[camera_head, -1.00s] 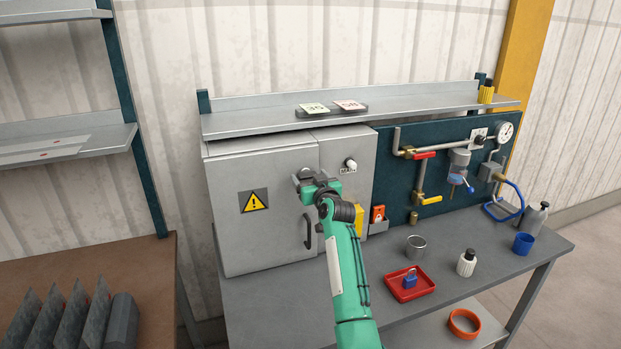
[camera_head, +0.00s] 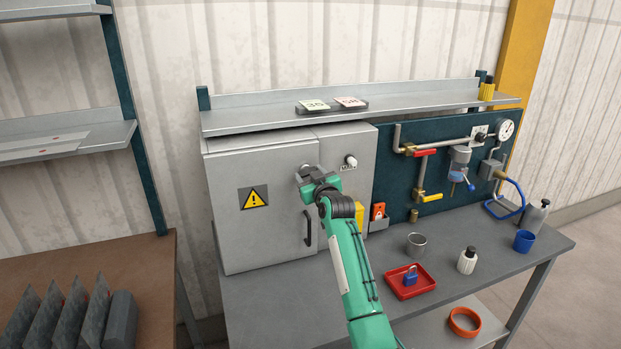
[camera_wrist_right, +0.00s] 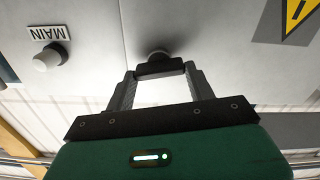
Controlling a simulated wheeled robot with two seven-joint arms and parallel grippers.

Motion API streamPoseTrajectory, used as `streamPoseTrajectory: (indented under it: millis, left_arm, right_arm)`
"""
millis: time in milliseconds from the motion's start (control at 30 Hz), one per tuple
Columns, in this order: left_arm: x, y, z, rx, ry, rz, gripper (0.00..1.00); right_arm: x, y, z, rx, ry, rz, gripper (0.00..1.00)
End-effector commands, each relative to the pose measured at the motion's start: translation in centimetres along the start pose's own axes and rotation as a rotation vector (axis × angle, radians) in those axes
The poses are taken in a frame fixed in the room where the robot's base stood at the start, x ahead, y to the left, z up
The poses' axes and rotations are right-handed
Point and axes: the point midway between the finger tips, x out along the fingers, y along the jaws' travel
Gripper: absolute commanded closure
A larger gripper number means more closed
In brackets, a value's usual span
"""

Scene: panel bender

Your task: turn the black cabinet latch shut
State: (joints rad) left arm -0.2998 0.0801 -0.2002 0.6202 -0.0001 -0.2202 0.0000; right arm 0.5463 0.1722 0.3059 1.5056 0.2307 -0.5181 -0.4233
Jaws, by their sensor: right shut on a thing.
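The grey cabinet (camera_head: 235,225) stands on the bench with its door against the frame. The black latch (camera_wrist_right: 159,68) shows in the right wrist view as a short dark bar on a round base, between my fingertips. It lies roughly crosswise in that view. My right gripper (camera_head: 306,179) is at the upper right of the cabinet door and is shut on the latch. The gripper also shows in the right wrist view (camera_wrist_right: 160,78). In the head view the gripper hides most of the latch. My left gripper is not in view.
A white MAIN knob (camera_head: 350,162) sits right of the latch. A black door handle (camera_head: 308,229) is below it. A shelf (camera_head: 230,122) runs above the cabinet. A pipe panel (camera_head: 395,185), red tray (camera_head: 425,285) and metal cup (camera_head: 416,245) are to the right.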

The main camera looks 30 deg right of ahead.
Motion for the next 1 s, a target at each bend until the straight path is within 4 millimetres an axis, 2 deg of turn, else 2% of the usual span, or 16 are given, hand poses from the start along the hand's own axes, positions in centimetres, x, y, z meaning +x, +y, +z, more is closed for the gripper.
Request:
streamPoseTrajectory:
  millis: [400,1000]
  left_arm:
    - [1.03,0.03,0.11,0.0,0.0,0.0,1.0]
    - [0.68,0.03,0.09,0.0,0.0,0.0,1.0]
  right_arm:
    - [-0.01,-0.12,0.18,-0.395,-0.002,0.0,0.68]
    - [0.0,-0.3,0.17,-0.962,-0.001,-0.001,0.68]
